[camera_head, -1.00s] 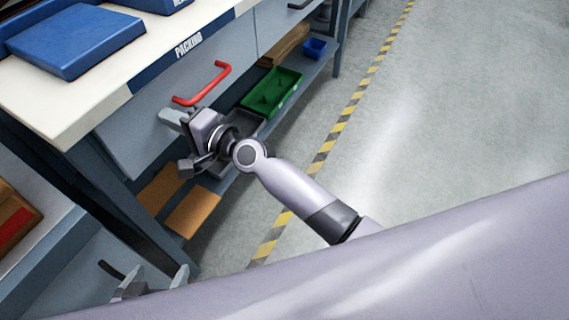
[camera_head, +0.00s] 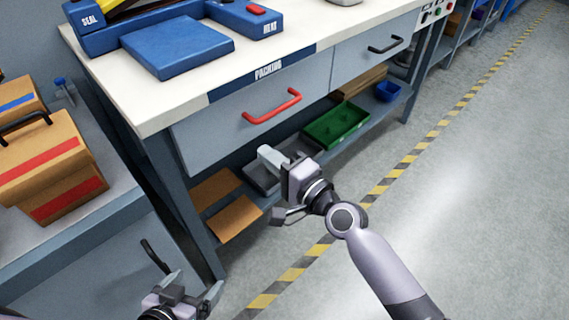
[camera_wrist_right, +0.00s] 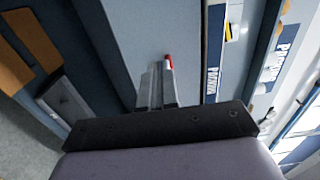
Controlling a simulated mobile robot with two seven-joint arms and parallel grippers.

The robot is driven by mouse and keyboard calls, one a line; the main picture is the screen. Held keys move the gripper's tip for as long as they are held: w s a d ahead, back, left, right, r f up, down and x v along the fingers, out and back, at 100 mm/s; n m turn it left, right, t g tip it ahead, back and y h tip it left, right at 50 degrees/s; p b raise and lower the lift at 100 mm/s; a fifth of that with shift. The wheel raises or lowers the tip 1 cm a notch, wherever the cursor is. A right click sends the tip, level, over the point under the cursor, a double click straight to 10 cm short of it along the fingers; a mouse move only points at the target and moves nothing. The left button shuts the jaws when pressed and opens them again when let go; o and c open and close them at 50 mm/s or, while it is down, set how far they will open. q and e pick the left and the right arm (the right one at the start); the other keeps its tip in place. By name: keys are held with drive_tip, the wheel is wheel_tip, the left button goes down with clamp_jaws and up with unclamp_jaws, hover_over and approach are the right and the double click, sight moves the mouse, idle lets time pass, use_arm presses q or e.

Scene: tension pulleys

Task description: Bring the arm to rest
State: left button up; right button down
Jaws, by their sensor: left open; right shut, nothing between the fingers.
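My right arm comes in from the lower right in the head view. Its gripper (camera_head: 268,157) is shut and empty, in front of the packing bench's drawer and below the red handle (camera_head: 272,107), apart from it. In the right wrist view the closed fingers (camera_wrist_right: 157,85) point toward the grey drawer front, and a bit of the red handle (camera_wrist_right: 168,62) shows just past their tips. My left gripper (camera_head: 190,290) is at the lower left of the head view, open and empty, in front of the grey cabinet. Most of the left arm is out of view.
The packing bench (camera_head: 180,95) bears a blue sealer (camera_head: 178,48). Its lower shelf holds a green bin (camera_head: 336,124), a blue bin (camera_head: 388,91) and cardboard. Cartons (camera_head: 50,165) stand on the left cabinet. The floor (camera_head: 480,210) at right is clear beyond the striped line.

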use_arm(q)
drive_tip(key=shift+w+r, duration=0.15)
drive_tip(key=shift+r, duration=0.15)
use_arm(e)
drive_tip(key=shift+v, duration=1.85)
drive_tip(key=s+d+f+n+g+h, duration=0.2)
drive_tip(key=s+d+f+n+h, duration=0.85)
drive_tip(key=s+d+f, duration=0.7)
use_arm(q)
wheel_tip(320, 180, up, 15)
drive_tip(key=a+p, duration=0.1)
drive_tip(key=p, duration=1.6)
drive_tip(key=shift+s+a+f+y, duration=0.2)
drive_tip(key=shift+s+a+y, duration=0.1)
drive_tip(key=shift+s, duration=0.1)
use_arm(e)
drive_tip(key=d+r, duration=0.4)
drive_tip(key=r, duration=1.1)
drive_tip(key=shift+r+n, duration=0.15)
drive_tip(key=shift+n, duration=0.3)
drive_tip(key=shift+s+d, duration=0.1)
